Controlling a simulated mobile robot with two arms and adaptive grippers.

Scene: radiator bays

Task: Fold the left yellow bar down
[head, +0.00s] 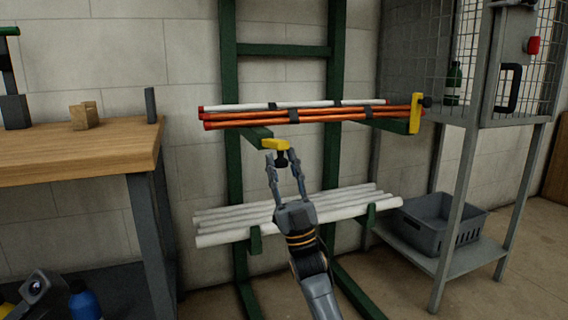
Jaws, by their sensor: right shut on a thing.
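The left yellow bar (275,144) is at the front end of the rack's upper left green arm. It lies low and nearly flat, not standing up past the arm, with a black knob (281,158) beneath it. My right gripper (282,163) reaches up from below, its fingers on both sides of the knob, shut on it. The right yellow bar (415,113) stands upright at the end of the upper right arm, with its own black knob. My left gripper is not in view.
Orange and white tubes (312,115) lie on the upper arms, right behind the left bar. White pipes (295,213) lie on the lower arms, close to my right gripper. A wooden bench (80,150) stands left; a wire cage (510,60) and grey crate (440,220) are right.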

